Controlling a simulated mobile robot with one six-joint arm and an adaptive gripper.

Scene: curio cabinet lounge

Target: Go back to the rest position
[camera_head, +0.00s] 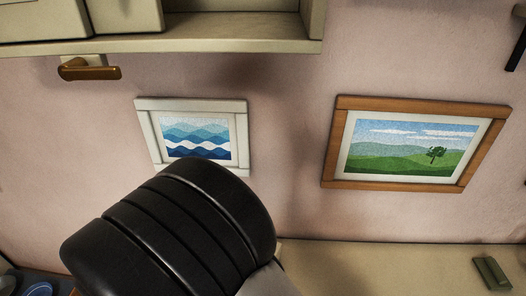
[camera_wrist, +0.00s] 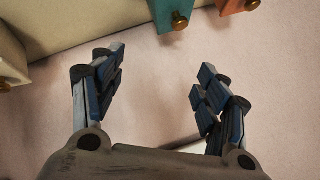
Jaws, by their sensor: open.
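My gripper (camera_wrist: 158,82) shows in the wrist view with its two blue-padded fingers spread wide apart. It is open and nothing is between the fingers. The pink wall is behind it, and drawer fronts with brass knobs are above it in that view. In the head view, a black rounded part of my arm fills the lower middle and covers the wall below the wave picture. My fingers do not show in the head view.
A cream shelf unit (camera_head: 200,45) overhangs at upper left, with a brown handle-like piece (camera_head: 90,70) below it. A white-framed wave picture (camera_head: 240,140) and a wood-framed landscape picture (camera_head: 395,183) hang on the wall. A green object (camera_head: 491,273) lies on a cream surface (camera_head: 380,268) at lower right.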

